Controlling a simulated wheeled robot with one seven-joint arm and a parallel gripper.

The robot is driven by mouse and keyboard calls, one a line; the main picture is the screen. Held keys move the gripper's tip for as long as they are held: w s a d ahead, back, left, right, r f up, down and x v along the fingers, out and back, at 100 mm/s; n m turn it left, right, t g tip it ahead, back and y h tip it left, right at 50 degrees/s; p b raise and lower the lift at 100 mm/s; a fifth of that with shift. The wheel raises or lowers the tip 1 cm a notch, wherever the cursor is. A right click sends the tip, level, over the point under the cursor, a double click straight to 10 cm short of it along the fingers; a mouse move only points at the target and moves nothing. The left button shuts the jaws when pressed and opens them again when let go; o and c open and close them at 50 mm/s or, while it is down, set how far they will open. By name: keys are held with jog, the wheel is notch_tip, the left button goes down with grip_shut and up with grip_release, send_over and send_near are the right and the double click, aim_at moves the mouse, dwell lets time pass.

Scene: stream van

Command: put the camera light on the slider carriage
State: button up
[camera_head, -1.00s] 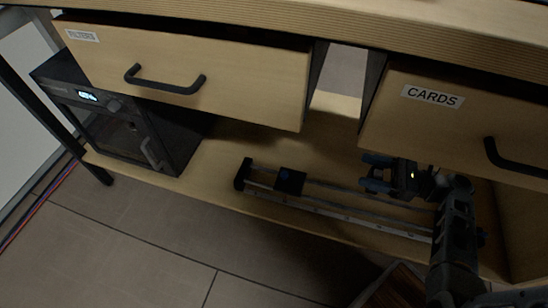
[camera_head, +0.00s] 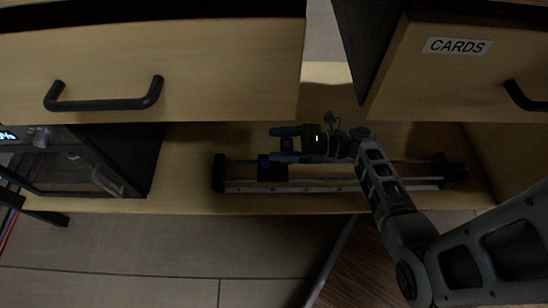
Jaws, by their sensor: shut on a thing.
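The slider (camera_head: 330,189) lies on the low shelf under the drawers, its rails running left to right. Its dark carriage (camera_head: 272,172) is near the left end. My gripper (camera_head: 272,145) reaches in from the right, just above and behind the carriage in the picture. Its blue fingers point left and stand a little apart, shut on a small dark thing that I take to be the camera light; it is too dark to make out. The lower finger overlaps the carriage's top edge in view; I cannot tell whether they touch.
Drawers hang above the shelf, one labelled CARDS (camera_head: 457,47), the other with a black handle (camera_head: 104,95). A dark boxy appliance (camera_head: 85,165) stands left of the slider. Shelf between them is bare. A brown wooden surface (camera_head: 360,265) is at the lower right.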

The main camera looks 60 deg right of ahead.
jog(key=shift+w+a+f, duration=0.4)
jog(key=shift+a+f, duration=0.1)
jog(key=shift+a, duration=0.1)
jog(key=shift+f+b, duration=0.2)
jog(key=shift+b, duration=0.1)
jog(key=shift+f+b, duration=1.15)
jog(key=shift+f, duration=0.6)
jog(key=shift+f, duration=0.1)
jog(key=o, duration=1.1)
jog(key=shift+o, duration=0.2)
jog(key=shift+s, duration=0.15)
jog(key=p+v, duration=0.2)
jog(key=v, duration=0.9)
jog(key=shift+s+d+p, duration=0.2)
jog(key=shift+s+p, duration=0.05)
jog(key=shift+p, duration=0.1)
